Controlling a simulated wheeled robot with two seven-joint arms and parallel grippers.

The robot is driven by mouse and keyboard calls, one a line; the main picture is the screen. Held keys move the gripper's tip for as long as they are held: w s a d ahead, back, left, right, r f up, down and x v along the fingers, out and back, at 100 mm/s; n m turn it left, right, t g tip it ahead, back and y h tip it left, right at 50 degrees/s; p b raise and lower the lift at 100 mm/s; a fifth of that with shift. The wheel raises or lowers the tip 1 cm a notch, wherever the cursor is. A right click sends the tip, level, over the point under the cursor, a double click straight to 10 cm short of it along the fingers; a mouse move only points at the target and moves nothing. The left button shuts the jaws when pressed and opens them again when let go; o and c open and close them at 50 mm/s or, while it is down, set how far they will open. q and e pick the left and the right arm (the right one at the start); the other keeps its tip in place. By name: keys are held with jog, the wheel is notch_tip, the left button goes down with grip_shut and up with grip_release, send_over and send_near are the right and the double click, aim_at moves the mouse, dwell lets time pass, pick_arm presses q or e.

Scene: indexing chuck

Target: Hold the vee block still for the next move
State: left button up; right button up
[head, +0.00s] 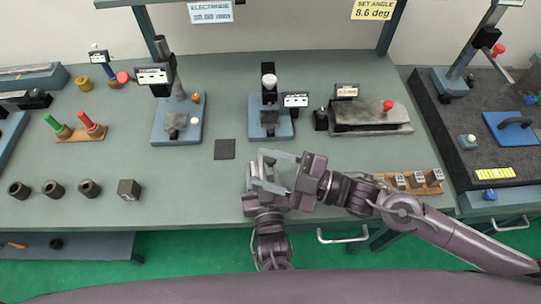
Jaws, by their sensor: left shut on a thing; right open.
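My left gripper (258,182) points away from me over the front middle of the bench. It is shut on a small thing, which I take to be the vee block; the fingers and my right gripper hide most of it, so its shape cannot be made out. My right gripper (268,171) comes in from the right with its fingers pointing left. It is open, its two light fingers apart, one beyond the other, close around the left gripper's fingertips. I cannot tell whether they touch anything.
A dark square pad (224,149) lies behind the grippers. Behind stand a fixture on a blue base (281,130) and a grey slab with a red knob (370,116). A dark cube (129,189) and several dark rings sit front left. A wooden rack (433,188) stands right.

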aim_at(275, 162)
jog(key=s+d+f+m+t+h, duration=0.2)
jog(key=d+f+m+t+h, duration=0.25)
jog(key=d+m, duration=0.6)
jog(key=shift+m+t+y, duration=0.25)
jog(key=shift+m+t, duration=0.1)
jog(key=shift+m, duration=0.1)
jog(key=x, duration=0.8)
jog(key=f+x, duration=0.1)
jog(key=x, duration=0.3)
jog(key=shift+a, duration=0.35)
jog(key=c, duration=0.9)
jog(key=shift+c, duration=0.2)
